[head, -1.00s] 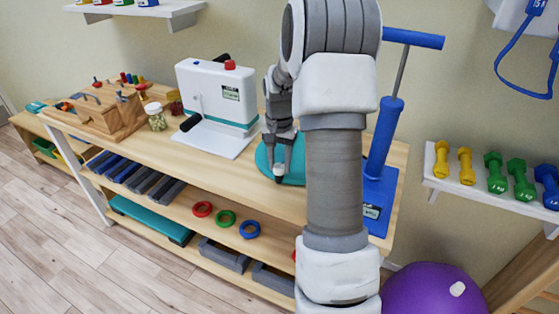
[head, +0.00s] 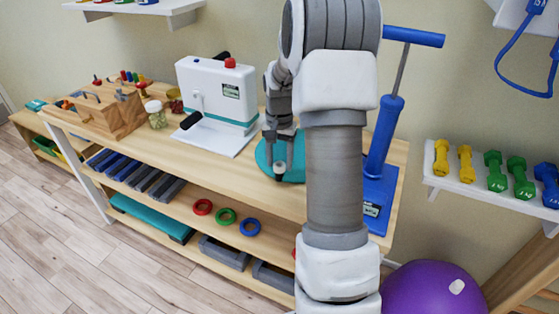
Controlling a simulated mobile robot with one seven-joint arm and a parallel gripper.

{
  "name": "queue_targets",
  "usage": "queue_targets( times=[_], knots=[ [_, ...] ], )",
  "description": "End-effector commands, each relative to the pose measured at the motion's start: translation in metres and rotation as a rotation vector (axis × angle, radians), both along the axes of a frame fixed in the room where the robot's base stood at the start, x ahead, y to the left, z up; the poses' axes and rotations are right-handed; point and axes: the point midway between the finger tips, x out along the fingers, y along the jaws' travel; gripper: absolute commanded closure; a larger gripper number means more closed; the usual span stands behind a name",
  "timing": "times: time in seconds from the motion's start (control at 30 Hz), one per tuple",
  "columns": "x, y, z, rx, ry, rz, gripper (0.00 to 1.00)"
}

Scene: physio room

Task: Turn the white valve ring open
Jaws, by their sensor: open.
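A teal disc (head: 265,160) lies on the wooden bench top, partly hidden by my arm. My gripper (head: 280,165) points down over its front part and is open. A small pale spot shows right at the fingertips; I cannot tell whether it is the white valve ring or part of a finger. I cannot tell whether the fingers touch the disc. A white plug (head: 457,287) sits on the purple ball (head: 430,292) on the floor, far from my gripper.
A white device with a black crank (head: 215,110) stands left of the disc. A blue pump (head: 384,140) stands to the right, behind my arm. A jar (head: 155,114) and a wooden peg board (head: 108,112) are farther left. The bench's front strip is clear.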

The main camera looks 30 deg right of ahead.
Motion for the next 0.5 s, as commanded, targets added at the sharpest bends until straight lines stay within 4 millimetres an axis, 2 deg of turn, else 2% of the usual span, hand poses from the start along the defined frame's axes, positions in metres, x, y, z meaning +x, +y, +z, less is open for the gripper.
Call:
queue_targets(
  times=[0.17,0.5],
  knots=[
    [0.001,0.0,0.032,-0.004,-0.005,0.001,0.46],
    [0.001,0.0,0.116,-0.003,-0.005,0.001,0.46]
  ],
)
